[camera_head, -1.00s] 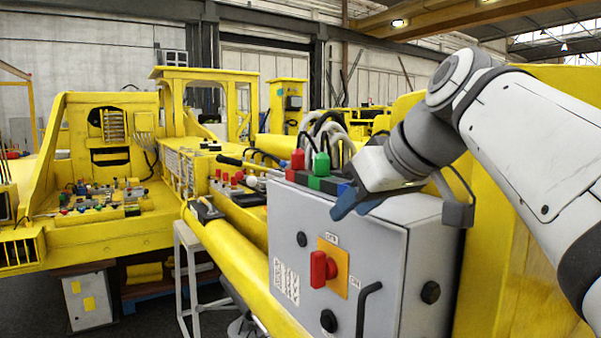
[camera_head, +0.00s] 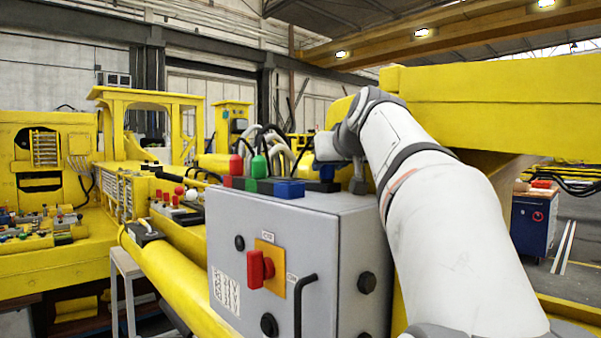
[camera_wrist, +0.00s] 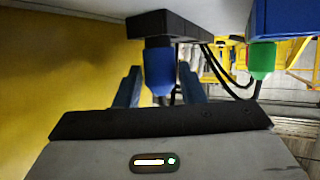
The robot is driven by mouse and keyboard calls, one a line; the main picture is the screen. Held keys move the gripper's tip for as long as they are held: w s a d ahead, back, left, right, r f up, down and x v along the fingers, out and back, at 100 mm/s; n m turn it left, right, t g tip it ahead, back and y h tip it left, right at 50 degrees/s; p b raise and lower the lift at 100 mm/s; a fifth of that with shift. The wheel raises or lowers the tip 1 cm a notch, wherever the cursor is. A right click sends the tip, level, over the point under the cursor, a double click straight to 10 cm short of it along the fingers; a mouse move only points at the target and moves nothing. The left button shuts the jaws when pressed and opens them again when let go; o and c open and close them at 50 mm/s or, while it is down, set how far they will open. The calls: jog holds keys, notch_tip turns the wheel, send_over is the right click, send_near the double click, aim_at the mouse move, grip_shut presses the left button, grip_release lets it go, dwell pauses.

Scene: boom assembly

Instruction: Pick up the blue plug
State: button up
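The blue plug (camera_wrist: 158,72) shows in the wrist view, fitted in a black socket block (camera_wrist: 165,26). My gripper (camera_wrist: 160,84) is open, with its two blue fingers on either side of the plug. Whether either finger touches the plug cannot be told. In the head view the black block (camera_head: 322,187) is on top of the grey control box (camera_head: 280,265), at the right end of the socket row. A small blue part shows above it under my wrist, but I cannot tell plug from finger there.
A red plug (camera_head: 236,166) and a green plug (camera_head: 258,168) stand upright left of the blue socket block (camera_head: 289,188). Pale and dark cables rise behind them. The box has a red switch (camera_head: 260,270) and black handle (camera_head: 303,310). Yellow machinery (camera_head: 490,105) is at right.

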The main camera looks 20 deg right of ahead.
aim_at(325, 169)
jog(key=x, duration=0.3)
jog(key=shift+w+f+p, duration=0.15)
jog(key=shift+f+p, duration=0.1)
jog(key=shift+p, duration=0.1)
jog(key=shift+c, duration=0.2)
jog(key=c, duration=0.6)
jog(key=shift+r, duration=0.1)
